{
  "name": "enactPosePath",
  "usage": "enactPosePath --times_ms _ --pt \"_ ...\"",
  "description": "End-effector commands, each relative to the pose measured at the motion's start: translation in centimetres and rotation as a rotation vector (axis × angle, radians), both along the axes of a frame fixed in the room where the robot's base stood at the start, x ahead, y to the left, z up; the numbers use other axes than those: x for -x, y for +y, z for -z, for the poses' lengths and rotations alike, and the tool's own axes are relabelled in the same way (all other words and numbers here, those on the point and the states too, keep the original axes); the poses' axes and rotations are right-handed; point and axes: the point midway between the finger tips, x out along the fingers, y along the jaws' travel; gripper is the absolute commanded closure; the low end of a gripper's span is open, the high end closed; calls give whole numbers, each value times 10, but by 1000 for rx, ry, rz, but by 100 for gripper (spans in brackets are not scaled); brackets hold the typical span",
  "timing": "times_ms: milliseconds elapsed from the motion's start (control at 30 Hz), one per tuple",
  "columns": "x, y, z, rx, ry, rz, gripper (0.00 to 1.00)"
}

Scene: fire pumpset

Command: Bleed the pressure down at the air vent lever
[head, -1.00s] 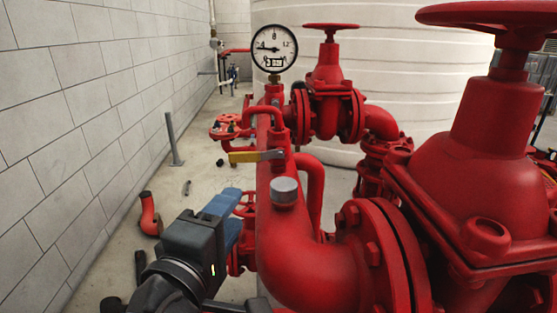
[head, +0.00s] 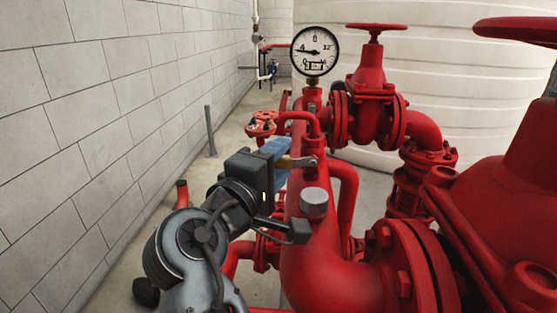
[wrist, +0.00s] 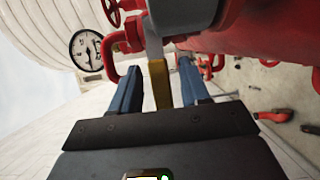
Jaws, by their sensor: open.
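The air vent lever (head: 285,162) has a yellow handle and sits on the left side of the red pipe, below the gauge. In the head view my gripper (head: 275,152) covers most of it. In the wrist view the yellow lever (wrist: 160,84) stands between the two blue fingers of my gripper (wrist: 161,72). The fingers are open, with a gap on each side of the lever. The pressure gauge (head: 315,50) has a white face, and its needle points left near the 4. It also shows in the wrist view (wrist: 87,50).
A grey cap (head: 314,201) stands on the red pipe (head: 318,265) just right of my arm. Red gate valves (head: 370,95) and large flanges (head: 395,265) fill the right side. A block wall (head: 90,130) runs along the left, with a thin grey post (head: 210,132) near it.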

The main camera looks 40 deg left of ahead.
Motion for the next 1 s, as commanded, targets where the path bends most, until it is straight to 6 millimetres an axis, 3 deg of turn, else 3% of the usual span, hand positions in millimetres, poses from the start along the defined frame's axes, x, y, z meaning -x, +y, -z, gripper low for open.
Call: enactPosePath --times_ms 200,700,1000 --pt "0 0 0 0 0 0 54" --pt "0 0 0 0 0 -1 100" --pt "0 0 0 0 0 -1 100"
